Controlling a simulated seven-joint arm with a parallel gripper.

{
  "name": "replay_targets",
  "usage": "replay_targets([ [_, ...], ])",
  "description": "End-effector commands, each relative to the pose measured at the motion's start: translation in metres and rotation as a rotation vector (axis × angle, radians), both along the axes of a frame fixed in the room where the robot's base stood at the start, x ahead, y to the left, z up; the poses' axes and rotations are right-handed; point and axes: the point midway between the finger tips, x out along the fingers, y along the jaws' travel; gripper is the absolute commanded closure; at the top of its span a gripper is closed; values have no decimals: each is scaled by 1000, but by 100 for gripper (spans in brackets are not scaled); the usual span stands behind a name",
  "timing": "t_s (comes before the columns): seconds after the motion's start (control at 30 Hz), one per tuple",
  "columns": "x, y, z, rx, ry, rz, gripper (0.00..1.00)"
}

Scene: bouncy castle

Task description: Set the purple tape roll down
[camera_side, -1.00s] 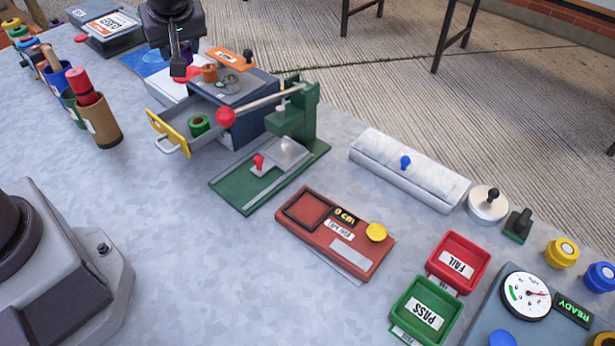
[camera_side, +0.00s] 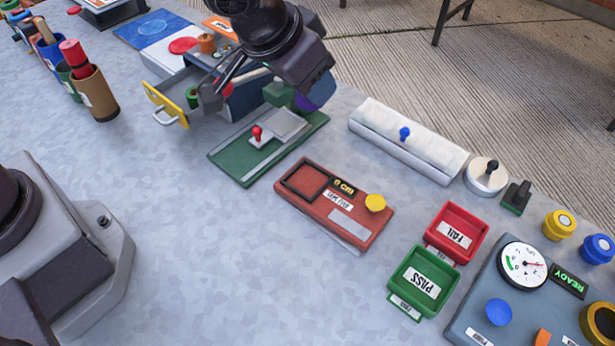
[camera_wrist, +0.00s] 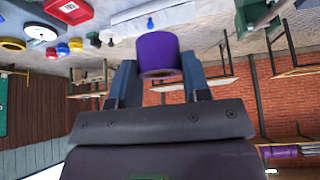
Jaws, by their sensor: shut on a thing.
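The purple tape roll (camera_wrist: 158,54) is held between the two fingers of my gripper (camera_wrist: 158,78) in the wrist view. Its hollow core shows as a ring at the lower end. In the side view my gripper (camera_side: 306,84) hangs over the green press with its dark wrist above. Only a sliver of the purple roll (camera_side: 311,102) shows there, beside the press; most is hidden by my gripper. I cannot tell its height above the table.
The green press base (camera_side: 230,166) and a red measuring board (camera_side: 345,232) are near. An open drawer with a yellow front (camera_side: 166,106) is left of the press. The grey table (camera_side: 190,250) is bare at front left.

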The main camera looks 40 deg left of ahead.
Motion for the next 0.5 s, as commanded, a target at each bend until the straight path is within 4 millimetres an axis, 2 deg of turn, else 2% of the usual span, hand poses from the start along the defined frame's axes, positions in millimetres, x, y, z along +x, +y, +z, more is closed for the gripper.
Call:
replay_targets([
  [0.03,0,4,-15,10,10,9,81],
  [0.3,0,5,-68,11,10,11,81],
  [0.5,0,5,-99,9,9,13,81],
])
